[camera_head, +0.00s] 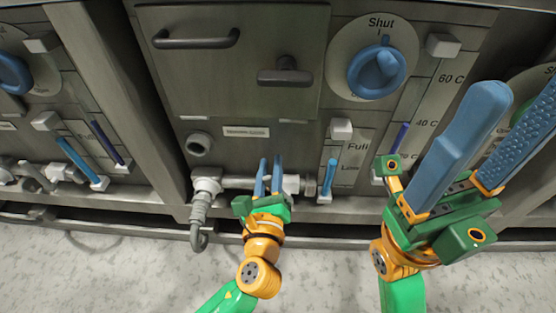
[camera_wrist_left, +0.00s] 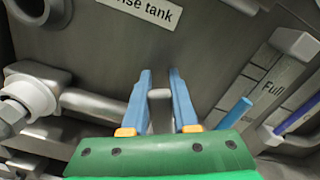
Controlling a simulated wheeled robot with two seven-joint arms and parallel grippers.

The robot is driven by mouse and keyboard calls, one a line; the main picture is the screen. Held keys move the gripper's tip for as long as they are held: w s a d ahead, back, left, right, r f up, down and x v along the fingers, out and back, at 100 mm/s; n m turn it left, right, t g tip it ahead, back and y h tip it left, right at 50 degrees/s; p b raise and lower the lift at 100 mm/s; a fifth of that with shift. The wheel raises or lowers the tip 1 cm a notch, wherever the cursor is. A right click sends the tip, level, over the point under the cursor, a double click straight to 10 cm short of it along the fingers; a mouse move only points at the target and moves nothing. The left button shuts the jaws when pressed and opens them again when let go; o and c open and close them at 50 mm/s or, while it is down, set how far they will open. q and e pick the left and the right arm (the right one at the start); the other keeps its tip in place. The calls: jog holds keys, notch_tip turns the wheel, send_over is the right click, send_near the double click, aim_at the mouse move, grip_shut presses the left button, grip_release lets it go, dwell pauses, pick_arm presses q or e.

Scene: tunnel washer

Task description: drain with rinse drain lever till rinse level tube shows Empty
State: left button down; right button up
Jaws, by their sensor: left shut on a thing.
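My left gripper (camera_head: 270,168) is at the low pipe under the rinse tank panel, its blue fingers shut on the grey drain lever. In the left wrist view the lever's short round grip (camera_wrist_left: 160,100) shows between the fingers; the rest of it is largely hidden. The rinse level tube (camera_head: 329,177) stands just right of this gripper. Its blue column tops out a little below the Full mark and above the lower mark; it also shows in the left wrist view (camera_wrist_left: 234,113). My right gripper (camera_head: 522,100) is open and empty, raised in front of the panel at right.
A pipe with a hanging hose (camera_head: 198,205) is left of my left gripper. Above are a tank door with handles (camera_head: 195,40) and a blue dial (camera_head: 377,70) at Shut. Another level tube (camera_head: 80,160) is at left. The pale floor (camera_head: 120,270) in front is clear.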

pick_arm(q)
jog(key=shift+a+f+n, duration=0.35)
jog(key=shift+a+n, duration=0.2)
jog(key=shift+n, duration=0.35)
jog(key=c, duration=0.7)
grip_release()
